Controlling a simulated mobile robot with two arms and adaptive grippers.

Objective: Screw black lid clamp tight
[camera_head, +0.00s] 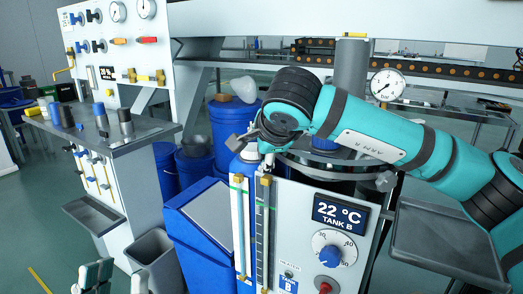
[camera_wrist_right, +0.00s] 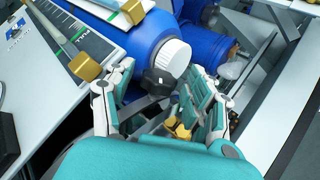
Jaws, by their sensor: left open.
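A black knob (camera_wrist_right: 159,83), which looks like the lid clamp, shows in the right wrist view beside a white ribbed cap (camera_wrist_right: 174,57) on a blue body. My right gripper (camera_wrist_right: 158,92) is open, with its fingers on either side of the knob; a gap shows on the left, and contact on the right is unclear. In the head view, my teal right arm reaches in from the right over Tank B (camera_head: 315,225), and its wrist hides the knob. My left gripper (camera_head: 117,277) is open and empty at the bottom left edge, only its finger ends showing.
The Tank B panel has a temperature display (camera_head: 340,213) and a dial (camera_head: 333,250). A round gauge (camera_head: 387,85) stands behind my right arm. A grey tray (camera_head: 440,235) juts out at right. Blue barrels (camera_head: 232,122) stand behind. A valve panel (camera_head: 115,35) is at left.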

